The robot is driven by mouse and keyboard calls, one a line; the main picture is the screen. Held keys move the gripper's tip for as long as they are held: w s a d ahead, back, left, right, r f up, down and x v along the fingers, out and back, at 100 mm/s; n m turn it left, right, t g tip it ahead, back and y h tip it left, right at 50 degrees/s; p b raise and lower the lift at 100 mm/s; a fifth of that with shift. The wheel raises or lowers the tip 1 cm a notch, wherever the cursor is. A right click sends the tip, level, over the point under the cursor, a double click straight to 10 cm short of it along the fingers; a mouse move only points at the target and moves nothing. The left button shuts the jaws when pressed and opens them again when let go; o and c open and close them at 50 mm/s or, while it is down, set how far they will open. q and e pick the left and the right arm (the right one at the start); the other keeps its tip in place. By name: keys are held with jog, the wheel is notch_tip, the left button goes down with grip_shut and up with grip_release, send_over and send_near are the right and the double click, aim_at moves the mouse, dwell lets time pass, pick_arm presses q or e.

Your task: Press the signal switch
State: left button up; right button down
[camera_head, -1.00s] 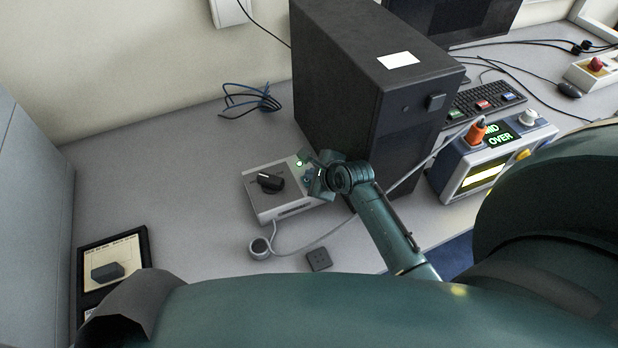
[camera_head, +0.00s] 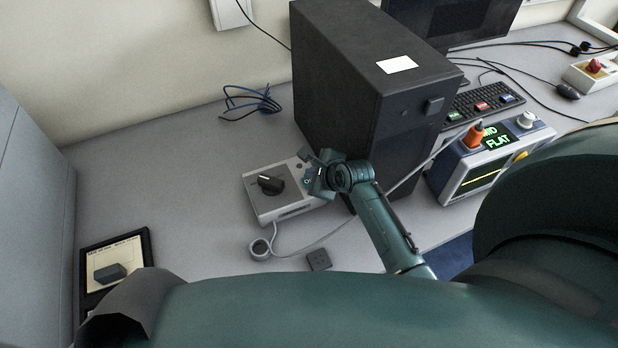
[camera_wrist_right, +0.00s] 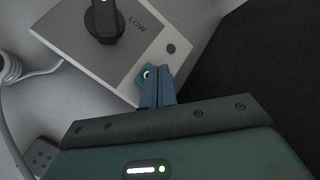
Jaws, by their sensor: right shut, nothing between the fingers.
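A light grey box (camera_head: 285,207) stands on the table in front of the black computer case. It carries a black knob (camera_head: 270,183), and the word LOW shows by the knob in the right wrist view. A small teal switch with a white ring mark (camera_wrist_right: 147,73) is on the panel right of the knob. My right gripper (camera_head: 310,178) is over that end of the box. In the right wrist view its shut, empty fingertips (camera_wrist_right: 152,78) are at the switch and partly hide it; I cannot tell if they touch. A small dark round lamp (camera_wrist_right: 171,48) is unlit. My left gripper is not in view.
The black computer case (camera_head: 345,100) stands close beside my right gripper. A meter (camera_head: 485,160) with an orange plug reads MID and FLAT, with a thin yellow line. A cable (camera_head: 320,240) runs from the box. The table left of the box is mostly clear.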

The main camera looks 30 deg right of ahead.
jog(key=shift+r, duration=2.55)
jog(key=shift+f, duration=0.1)
jog(key=shift+s+f+n, duration=0.2)
jog(key=shift+s+n, duration=0.05)
jog(key=shift+n, duration=0.15)
jog(key=s+a+f+n, duration=0.1)
jog(key=s+f+n, duration=0.1)
jog(key=s+n, duration=0.1)
jog(key=s+a+f+n, duration=0.1)
jog(key=s+f+n, duration=0.1)
jog(key=s+n, duration=0.2)
jog(key=s+a+f+n, duration=0.1)
jog(key=s+f+n, duration=0.1)
jog(key=n, duration=0.5)
jog(key=shift+s+a, duration=0.4)
jog(key=shift+s, duration=0.3)
jog(key=s+a+n, duration=0.2)
jog(key=s+n, duration=0.1)
jog(key=n, duration=0.1)
jog(key=s+a+f+n+y, duration=0.1)
jog(key=s+n, duration=0.2)
jog(key=n, duration=0.1)
jog(key=s+a+n, duration=0.2)
jog(key=s+n, duration=0.2)
jog(key=shift+a+f+n+t, duration=0.25)
jog(key=shift+a+n+t, duration=0.05)
jog(key=shift+a, duration=0.05)
jog(key=shift+s+a+n+y, duration=0.2)
jog(key=shift+s+n+y, duration=0.15)
jog(key=shift+n, duration=0.15)
